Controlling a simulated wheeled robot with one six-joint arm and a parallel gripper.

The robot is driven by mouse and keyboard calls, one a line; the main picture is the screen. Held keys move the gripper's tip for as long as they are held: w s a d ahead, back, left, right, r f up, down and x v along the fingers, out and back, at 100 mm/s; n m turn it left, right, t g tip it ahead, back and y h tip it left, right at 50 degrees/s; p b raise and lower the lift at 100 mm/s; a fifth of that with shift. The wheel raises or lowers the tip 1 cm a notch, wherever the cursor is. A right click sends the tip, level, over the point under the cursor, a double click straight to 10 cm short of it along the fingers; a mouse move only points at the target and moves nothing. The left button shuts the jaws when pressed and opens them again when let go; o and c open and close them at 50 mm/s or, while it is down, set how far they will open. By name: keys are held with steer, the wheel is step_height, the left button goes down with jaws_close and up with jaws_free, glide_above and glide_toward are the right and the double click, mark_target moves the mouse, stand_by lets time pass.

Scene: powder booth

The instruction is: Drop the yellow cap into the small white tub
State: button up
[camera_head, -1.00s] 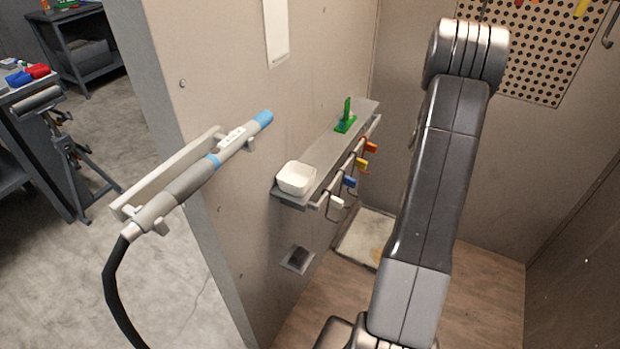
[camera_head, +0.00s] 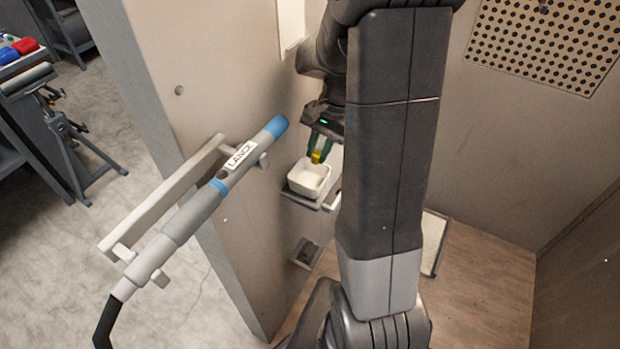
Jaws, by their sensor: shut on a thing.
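The small white tub (camera_head: 308,184) stands on the near end of the grey wall shelf (camera_head: 318,204). My gripper (camera_head: 318,157) points down with its dark green fingers and is shut on the small yellow cap (camera_head: 317,157). The cap shows between the fingertips and appears over the back right part of the tub's opening. How high it is above the tub I cannot tell exactly. My arm hides the rest of the shelf.
A grey and blue lance (camera_head: 205,205) lies in a bracket (camera_head: 165,192) on the wall at the left, close to the tub. A perforated panel (camera_head: 545,45) hangs on the back wall. The floor (camera_head: 485,290) at the right is clear.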

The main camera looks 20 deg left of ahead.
steer(key=b, duration=0.4)
glide_above(318, 184)
step_height(318, 184, down, 5)
steer(key=shift+s+f, duration=0.1)
steer(key=shift+p, duration=0.3)
steer(key=o, duration=1)
steer(key=shift+r, duration=0.2)
steer(key=v, duration=1.3)
steer(key=shift+r, duration=0.35)
steer(key=shift+f, duration=0.1)
